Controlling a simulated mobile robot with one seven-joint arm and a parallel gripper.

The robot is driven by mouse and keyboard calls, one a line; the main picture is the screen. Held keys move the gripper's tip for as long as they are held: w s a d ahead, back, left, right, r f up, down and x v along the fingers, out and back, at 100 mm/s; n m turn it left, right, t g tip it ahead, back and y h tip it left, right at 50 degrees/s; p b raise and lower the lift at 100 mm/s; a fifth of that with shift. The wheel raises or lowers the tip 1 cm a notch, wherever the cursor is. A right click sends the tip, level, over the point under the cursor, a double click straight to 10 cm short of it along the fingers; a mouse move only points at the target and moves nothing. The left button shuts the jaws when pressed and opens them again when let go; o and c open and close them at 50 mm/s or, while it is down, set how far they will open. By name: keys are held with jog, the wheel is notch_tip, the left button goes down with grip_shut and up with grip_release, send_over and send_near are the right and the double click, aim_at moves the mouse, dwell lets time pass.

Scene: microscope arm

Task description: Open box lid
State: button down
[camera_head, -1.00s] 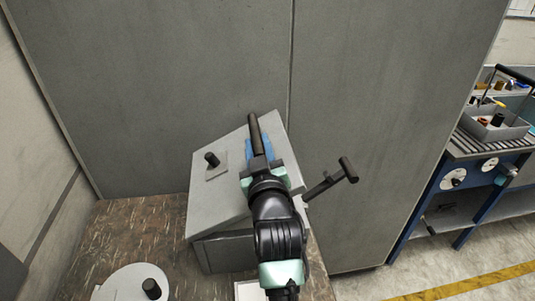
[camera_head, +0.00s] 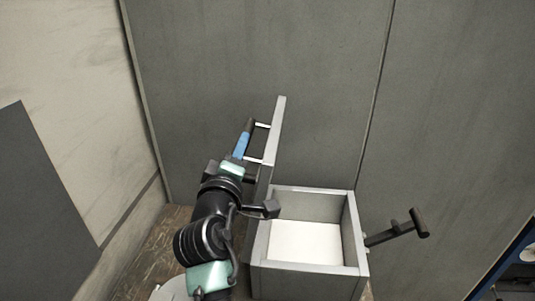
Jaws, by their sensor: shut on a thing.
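The grey box (camera_head: 310,280) stands open, and its pale inside floor (camera_head: 305,242) shows. Its lid (camera_head: 277,130) stands roughly upright, nearly edge-on, at the box's left side. A dark bar handle (camera_head: 250,124) sticks out on short light posts from the lid's left face. My gripper (camera_head: 242,146), with blue fingers, is shut on this handle from the near side.
A dark T-shaped lever (camera_head: 402,229) sticks out from the box's right side. Grey panels (camera_head: 320,70) rise close behind the box. A brown worktop (camera_head: 180,235) shows at the left, with a round pale item (camera_head: 172,290) partly behind my arm.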

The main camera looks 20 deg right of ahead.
jog(key=shift+w+a+f+n+b, duration=0.1)
jog(key=shift+w+a+n, duration=0.3)
jog(key=shift+a, duration=0.25)
jog(key=shift+w+a+f+n+b, duration=0.15)
jog(key=shift+w+a+n, duration=0.2)
jog(key=shift+a, duration=0.3)
jog(key=shift+w+a+f+n+b, duration=0.1)
jog(key=shift+w+a+n, duration=0.3)
jog(key=shift+a, duration=0.25)
jog(key=c, duration=0.7)
grip_release()
jog(key=shift+o, duration=0.2)
jog(key=shift+s, duration=0.1)
jog(key=b+v, duration=0.3)
jog(key=v, duration=0.9)
jog(key=shift+s, duration=0.45)
jog(key=shift+a, duration=0.1)
